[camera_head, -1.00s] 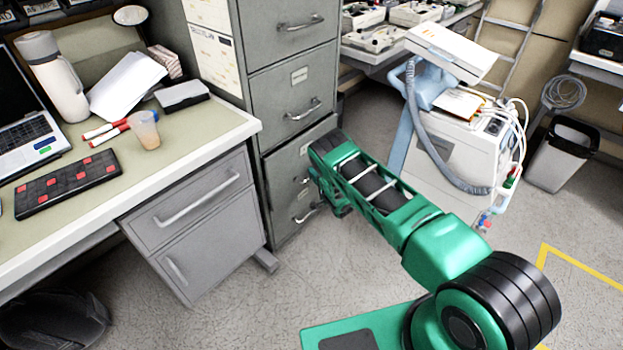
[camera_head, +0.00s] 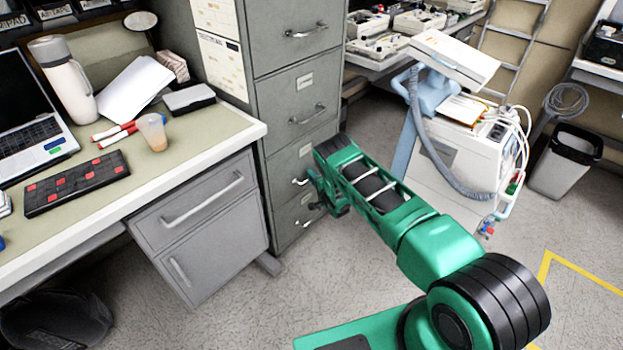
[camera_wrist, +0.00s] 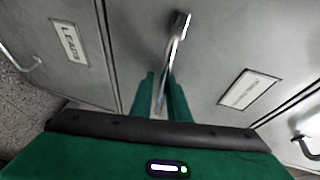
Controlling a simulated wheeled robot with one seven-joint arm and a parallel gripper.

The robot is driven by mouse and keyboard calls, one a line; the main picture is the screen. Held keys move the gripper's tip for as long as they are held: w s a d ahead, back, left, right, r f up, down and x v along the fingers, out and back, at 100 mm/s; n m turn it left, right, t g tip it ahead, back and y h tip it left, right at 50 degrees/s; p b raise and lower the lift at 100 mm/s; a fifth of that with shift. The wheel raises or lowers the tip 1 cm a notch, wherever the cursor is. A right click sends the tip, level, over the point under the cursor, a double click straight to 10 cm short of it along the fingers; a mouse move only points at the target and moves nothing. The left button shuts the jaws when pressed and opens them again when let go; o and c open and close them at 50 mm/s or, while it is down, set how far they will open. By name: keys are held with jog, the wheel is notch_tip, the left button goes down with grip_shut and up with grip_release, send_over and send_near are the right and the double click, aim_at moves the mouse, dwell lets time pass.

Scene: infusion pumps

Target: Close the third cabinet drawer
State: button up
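The grey filing cabinet (camera_head: 291,85) stands beside the desk in the head view. Its third drawer (camera_head: 300,153) is partly behind my green arm and looks nearly flush with the drawers above; any small gap is hard to tell. In the wrist view this drawer front (camera_wrist: 215,60) fills the middle, with its metal handle (camera_wrist: 176,42) running between my two green fingers. My gripper (camera_wrist: 161,76) is narrow around the handle and looks shut on it. The bottom drawer, labelled LEADS (camera_wrist: 70,43), lies to the left there. My gripper's tips are mostly hidden in the head view.
The desk (camera_head: 237,132) with its grey drawer unit (camera_head: 205,215) stands left of the cabinet. A white medical cart (camera_head: 455,150) with hoses stands to the right behind my arm. A bin (camera_head: 563,165) is farther right. The floor in front is clear.

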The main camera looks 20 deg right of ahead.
jog(key=shift+w+a+r, duration=0.25)
jog(key=shift+a+r, duration=0.1)
jog(key=shift+r, duration=0.05)
jog(key=f+v, duration=0.1)
jog(key=v, duration=1)
jog(key=shift+d, duration=0.35)
jog(key=shift+s, duration=0.1)
